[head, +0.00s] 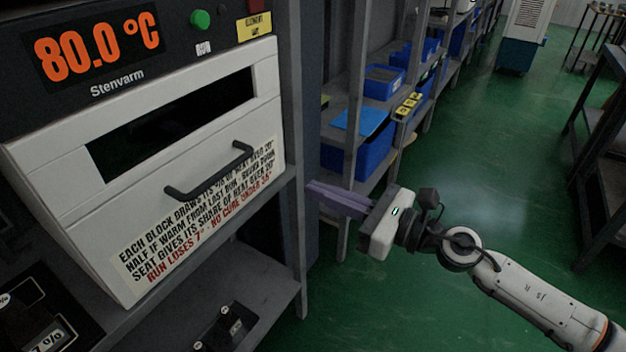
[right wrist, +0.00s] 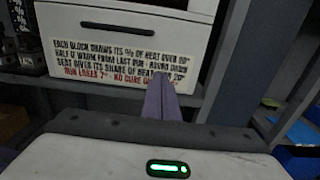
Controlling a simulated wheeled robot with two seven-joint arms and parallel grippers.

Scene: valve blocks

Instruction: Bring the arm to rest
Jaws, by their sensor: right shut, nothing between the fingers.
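My right gripper (head: 338,198) is shut and empty. It is held out in front of the shelving post, to the right of the white oven, with its purple-grey fingers pointing left. In the right wrist view its closed fingers (right wrist: 160,100) point toward the lower part of the oven front. The oven (head: 200,150) has a closed door with a black handle (head: 208,171) and a display reading 80.0 °C. The handle also shows in the right wrist view (right wrist: 117,29). My left gripper is not in view.
A black block (head: 226,328) sits on the shelf below the oven, and another dark block (head: 30,315) is at lower left. Blue bins (head: 358,150) fill the racks behind the gripper. A dark table (head: 600,160) stands at right. Green floor between is clear.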

